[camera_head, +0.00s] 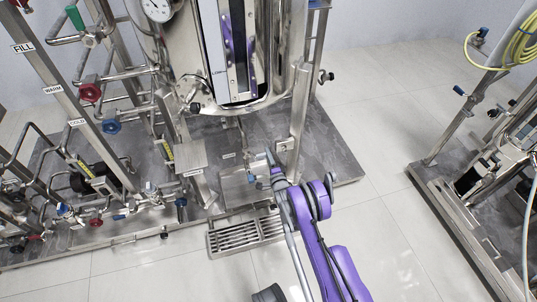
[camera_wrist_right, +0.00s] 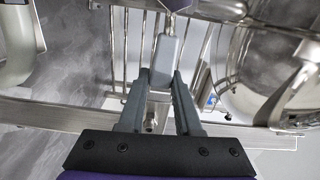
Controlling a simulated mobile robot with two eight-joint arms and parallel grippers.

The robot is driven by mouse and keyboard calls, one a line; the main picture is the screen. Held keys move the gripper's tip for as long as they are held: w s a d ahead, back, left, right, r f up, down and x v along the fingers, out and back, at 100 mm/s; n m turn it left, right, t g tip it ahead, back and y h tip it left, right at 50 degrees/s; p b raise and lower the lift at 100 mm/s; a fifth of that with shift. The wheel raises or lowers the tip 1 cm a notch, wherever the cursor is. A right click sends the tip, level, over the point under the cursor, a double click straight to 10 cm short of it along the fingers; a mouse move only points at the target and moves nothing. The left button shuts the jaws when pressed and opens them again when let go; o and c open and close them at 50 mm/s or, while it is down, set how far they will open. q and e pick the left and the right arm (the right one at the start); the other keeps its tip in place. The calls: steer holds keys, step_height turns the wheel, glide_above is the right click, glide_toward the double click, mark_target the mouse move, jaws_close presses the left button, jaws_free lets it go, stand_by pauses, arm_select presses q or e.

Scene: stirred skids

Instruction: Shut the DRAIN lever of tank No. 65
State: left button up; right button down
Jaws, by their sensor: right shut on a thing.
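The steel tank (camera_head: 180,45) stands at the top middle; no number on it is readable. My right gripper (camera_head: 268,172) reaches low under the tank, in front of its outlet pipe. In the right wrist view, my right gripper (camera_wrist_right: 162,78) has its fingertips on both sides of a grey-blue lever handle (camera_wrist_right: 164,50), shut on it. The lever's stem runs up toward the pipework; its valve body is mostly out of sight. A small plate (camera_head: 229,155) lies near the outlet, too small to read.
A floor grating (camera_head: 232,236) lies just left of my right arm. A pipe rack with FILL (camera_head: 23,47) and COLD (camera_head: 77,122) labels and red and blue handwheels fills the left. Another skid (camera_head: 455,225) stands at the right. Tiled floor (camera_head: 385,140) between is clear.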

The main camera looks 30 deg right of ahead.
steer(key=shift+f, duration=0.25)
steer(key=c, duration=0.6)
jaws_free()
steer(key=shift+s, duration=0.1)
